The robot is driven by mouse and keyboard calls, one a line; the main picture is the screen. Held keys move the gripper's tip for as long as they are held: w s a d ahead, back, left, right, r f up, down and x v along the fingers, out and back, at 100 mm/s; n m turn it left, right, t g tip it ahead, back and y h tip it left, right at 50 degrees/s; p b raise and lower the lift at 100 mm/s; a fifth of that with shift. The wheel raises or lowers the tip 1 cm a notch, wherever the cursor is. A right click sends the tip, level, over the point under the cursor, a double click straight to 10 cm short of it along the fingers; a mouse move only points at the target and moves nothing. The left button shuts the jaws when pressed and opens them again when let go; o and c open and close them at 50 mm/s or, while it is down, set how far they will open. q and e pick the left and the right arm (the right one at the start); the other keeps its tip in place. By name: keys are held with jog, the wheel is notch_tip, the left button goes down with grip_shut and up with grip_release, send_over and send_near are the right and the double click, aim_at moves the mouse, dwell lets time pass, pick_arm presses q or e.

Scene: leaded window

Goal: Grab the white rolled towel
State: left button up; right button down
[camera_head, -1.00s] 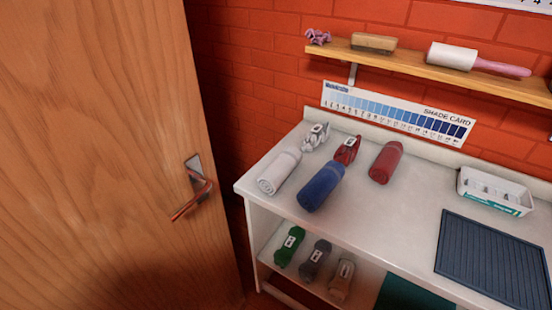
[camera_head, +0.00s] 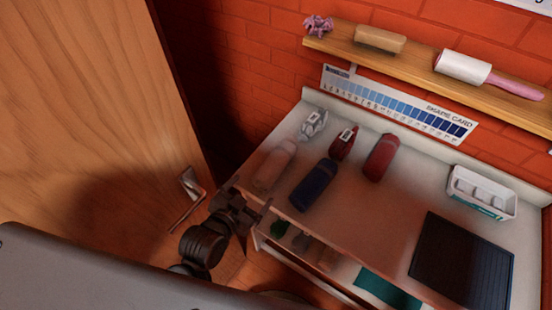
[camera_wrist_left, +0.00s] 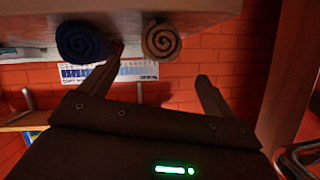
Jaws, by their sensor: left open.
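The white rolled towel (camera_head: 274,166) lies on the left part of the worktop (camera_head: 370,215), in shadow. Its spiral end shows in the left wrist view (camera_wrist_left: 162,41). The blue rolled towel (camera_head: 314,186) lies just right of it, and it also shows in the left wrist view (camera_wrist_left: 79,43). A red rolled towel (camera_head: 381,158) lies farther right. My left gripper (camera_head: 251,197) is open and empty at the worktop's front left edge, just in front of the white towel's near end and apart from it. My right gripper is not in view.
A white tray (camera_head: 481,192) and a dark ridged panel (camera_head: 462,262) are at right. A wooden door (camera_head: 90,110) with a handle (camera_head: 188,195) stands close at left.

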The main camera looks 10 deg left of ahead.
aim_at(260, 182)
pick_arm(q)
jog(key=x, duration=0.5)
jog(key=shift+w+f+p, duration=0.15)
jog(key=shift+w+p, duration=0.15)
jog(key=shift+p, duration=0.05)
jog(key=shift+w+d, duration=0.15)
jog(key=shift+w, duration=0.05)
jog(key=p+x, duration=0.2)
jog(key=x, duration=0.2)
jog(key=shift+w+f, duration=0.25)
jog(key=shift+w, duration=0.05)
jog(key=shift+s, duration=0.1)
jog(key=shift+c, duration=0.9)
jog(key=c, duration=0.9)
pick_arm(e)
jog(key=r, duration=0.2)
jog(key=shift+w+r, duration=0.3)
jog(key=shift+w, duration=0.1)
